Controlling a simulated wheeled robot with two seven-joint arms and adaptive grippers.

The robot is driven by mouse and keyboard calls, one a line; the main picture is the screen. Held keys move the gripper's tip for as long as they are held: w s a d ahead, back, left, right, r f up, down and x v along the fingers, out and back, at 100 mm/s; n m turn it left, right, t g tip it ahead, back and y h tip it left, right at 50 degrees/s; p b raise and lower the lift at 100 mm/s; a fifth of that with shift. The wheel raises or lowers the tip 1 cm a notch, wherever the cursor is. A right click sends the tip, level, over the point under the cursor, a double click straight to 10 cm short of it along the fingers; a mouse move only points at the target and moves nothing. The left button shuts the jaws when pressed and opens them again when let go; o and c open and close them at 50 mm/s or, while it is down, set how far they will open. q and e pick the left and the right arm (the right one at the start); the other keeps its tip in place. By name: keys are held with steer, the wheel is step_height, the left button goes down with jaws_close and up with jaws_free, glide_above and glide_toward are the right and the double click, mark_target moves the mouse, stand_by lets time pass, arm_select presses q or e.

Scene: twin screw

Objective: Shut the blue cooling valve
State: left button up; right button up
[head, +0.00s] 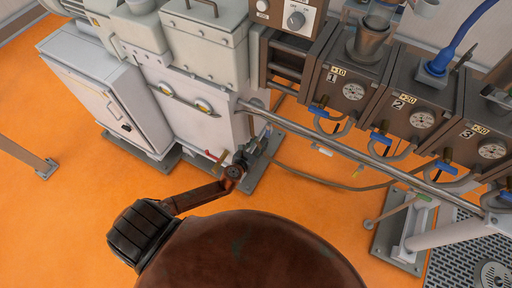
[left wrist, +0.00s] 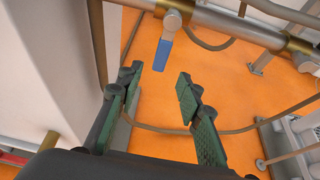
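The blue valve handle (left wrist: 163,55) hangs down from a grey fitting on a metal pipe in the left wrist view. My left gripper (left wrist: 160,82) is open and empty, its green-padded fingers spread apart below the handle. The handle's lower end shows in the gap between the fingertips, and I see no contact. In the head view my left gripper (head: 262,142) is small and dark, beside the pale machine base under the pipe's left end. I cannot clearly single out that handle there. My right gripper is not in view.
A long metal pipe (head: 345,151) runs along the machine front. Several other blue-handled valves (head: 380,139) sit below the numbered dark barrel blocks. A red lever (head: 215,156) is close left of my gripper. A thin hose (head: 320,181) crosses the floor. Orange floor (head: 60,210) is open at left.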

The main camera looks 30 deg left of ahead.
arm_select(q)
steer(key=v, duration=0.3)
steer(key=shift+s+r, duration=0.15)
steer(key=shift+s, duration=0.1)
steer(key=s+a+f+n+g, duration=0.25)
steer(key=s+f+n, duration=0.3)
steer(key=f, duration=0.35)
steer(key=s+a+f+n+g+y, duration=0.1)
steer(key=s+a+f+n+g, duration=0.1)
steer(key=s+a+f+n, duration=0.45)
steer(key=s+a+f+n+g, duration=0.1)
steer(key=s+f+n+g, duration=0.25)
steer(key=s+f, duration=0.6)
steer(key=s+d+f+n+g, duration=0.1)
steer(key=s+d+f+n, duration=0.1)
steer(key=s+f+n, duration=0.4)
steer(key=s+d+f+n+g+h, duration=0.1)
steer(key=s+f+n, duration=0.5)
steer(key=s, duration=1)
steer(key=s+d+f+n+g, duration=0.3)
steer(key=s+d+f+n, duration=0.2)
steer(key=s, duration=0.6)
steer(key=shift+f+n+h, duration=0.3)
steer(key=shift+f+n, duration=0.55)
steer(key=shift+f, duration=0.05)
